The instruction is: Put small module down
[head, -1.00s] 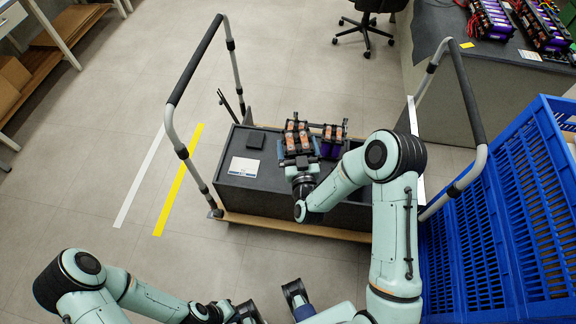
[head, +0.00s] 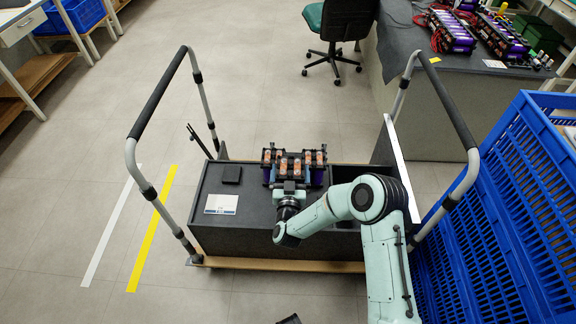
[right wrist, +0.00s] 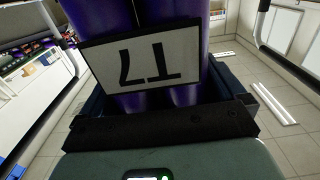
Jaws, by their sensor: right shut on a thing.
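My right gripper (head: 289,184) is shut on a small module (head: 290,166) with orange-and-black tops, over the dark cart box. In the right wrist view the module (right wrist: 140,105) shows purple cells and a white label with upside-down black characters. Another purple module (head: 317,172) is close at the right of the held one; they overlap in the head view. Whether the held module's underside touches the box top is hidden.
The cart's dark box (head: 255,205) carries a small black block (head: 231,174) and a white label (head: 221,204). Tall handles stand at both cart ends. Blue crates (head: 500,220) are at the right. A bench (head: 440,85) behind holds more modules.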

